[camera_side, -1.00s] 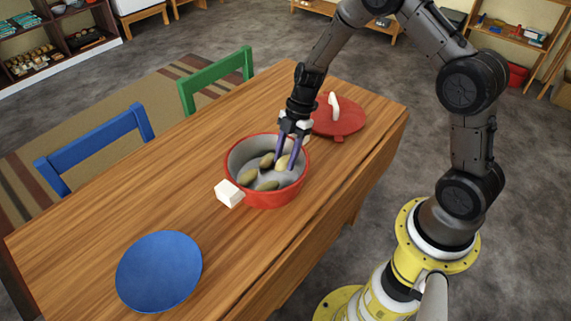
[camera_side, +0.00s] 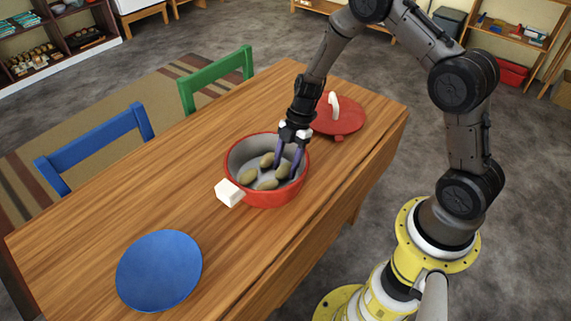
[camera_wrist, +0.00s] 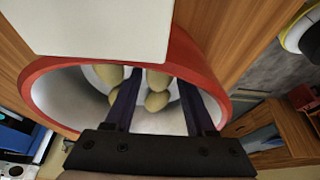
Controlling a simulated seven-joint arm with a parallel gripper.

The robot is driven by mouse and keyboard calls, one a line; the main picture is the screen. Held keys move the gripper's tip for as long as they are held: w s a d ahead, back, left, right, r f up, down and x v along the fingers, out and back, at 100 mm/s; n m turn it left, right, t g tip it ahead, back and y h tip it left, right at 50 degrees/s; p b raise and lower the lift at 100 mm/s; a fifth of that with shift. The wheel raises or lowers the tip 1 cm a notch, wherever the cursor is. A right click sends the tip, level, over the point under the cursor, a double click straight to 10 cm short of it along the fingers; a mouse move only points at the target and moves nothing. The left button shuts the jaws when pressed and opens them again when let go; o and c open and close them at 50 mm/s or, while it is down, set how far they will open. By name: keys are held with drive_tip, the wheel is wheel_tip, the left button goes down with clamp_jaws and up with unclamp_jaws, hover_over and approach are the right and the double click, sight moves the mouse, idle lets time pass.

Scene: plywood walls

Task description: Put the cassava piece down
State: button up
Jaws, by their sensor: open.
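A red pot (camera_side: 275,198) with a grey inside stands on the table and holds several tan cassava pieces. One cassava piece (camera_side: 282,172) lies in the pot beside and below my fingers. My gripper (camera_side: 286,170) points down into the pot, its two purple-grey fingers apart and inside the rim. In the wrist view, the fingers of my gripper (camera_wrist: 157,90) are spread, and cassava pieces (camera_wrist: 158,78) show between and beyond them. I cannot tell whether a finger touches any piece. The pot's red rim (camera_wrist: 190,52) also shows there.
A white block (camera_side: 229,192) sits at the pot's left rim. A red lid (camera_side: 346,121) with a white handle lies behind the pot. A blue plate (camera_side: 159,271) is at the table's near left. Bare wood lies between plate and pot. Blue and green chairs stand along the far side.

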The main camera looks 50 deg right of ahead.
drive_tip(key=s+d+r+m+h, duration=0.1)
drive_tip(key=s+r+m, duration=0.1)
drive_tip(key=r, duration=0.8)
drive_tip(key=s+d+r+m, duration=0.1)
drive_tip(key=s+d+r, duration=0.1)
drive_tip(key=r, duration=0.7)
drive_tip(key=s+a+r+m+t+h, duration=0.1)
drive_tip(key=s+r+m, duration=0.4)
drive_tip(key=s, duration=0.5)
drive_tip(key=s+a+r+m+t+h, duration=0.1)
drive_tip(key=s+r+m+t, duration=0.3)
drive_tip(key=s+m, duration=0.6)
drive_tip(key=shift+a+r+t+h, duration=0.3)
drive_tip(key=shift+a+r+h, duration=0.15)
drive_tip(key=shift+h, duration=0.25)
